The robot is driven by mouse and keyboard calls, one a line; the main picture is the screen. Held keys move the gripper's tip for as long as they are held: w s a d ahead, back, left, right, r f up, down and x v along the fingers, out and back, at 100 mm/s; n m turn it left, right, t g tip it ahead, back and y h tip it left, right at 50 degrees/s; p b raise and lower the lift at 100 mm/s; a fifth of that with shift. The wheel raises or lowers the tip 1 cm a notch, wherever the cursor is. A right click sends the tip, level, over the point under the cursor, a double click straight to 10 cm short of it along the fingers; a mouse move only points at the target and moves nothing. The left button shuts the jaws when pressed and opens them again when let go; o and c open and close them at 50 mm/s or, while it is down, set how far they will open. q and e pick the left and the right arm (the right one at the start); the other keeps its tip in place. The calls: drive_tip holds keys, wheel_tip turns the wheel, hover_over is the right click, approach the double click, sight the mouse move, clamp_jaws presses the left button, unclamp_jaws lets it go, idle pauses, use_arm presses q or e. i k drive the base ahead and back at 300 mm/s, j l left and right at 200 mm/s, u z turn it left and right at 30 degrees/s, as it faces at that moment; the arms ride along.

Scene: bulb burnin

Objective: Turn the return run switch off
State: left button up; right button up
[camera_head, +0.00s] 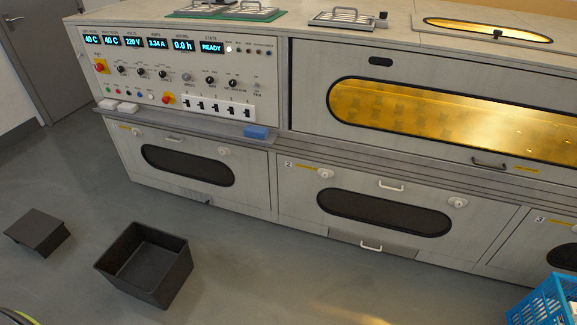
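The control panel (188,78) is on the left part of the long grey machine. It carries a row of lit displays, one of which reads READY (212,48). Below are black rotary knobs, small coloured buttons and a white strip of black toggle switches (217,107) at the lower right. The small labels are too small to read, so I cannot tell which control is the return run switch or how it is set. Neither of my grippers is in view.
A grey ledge (185,126) under the panel holds white blocks (127,107) and a blue block (256,132). On the floor stand an open black bin (125,275), a low dark step (37,232) and a blue crate (545,302). The floor before the machine's middle is clear.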

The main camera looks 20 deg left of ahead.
sight(233, 82)
drive_tip(key=u, duration=1.25)
drive_tip(key=i+l, duration=0.45)
drive_tip(key=i, duration=0.1)
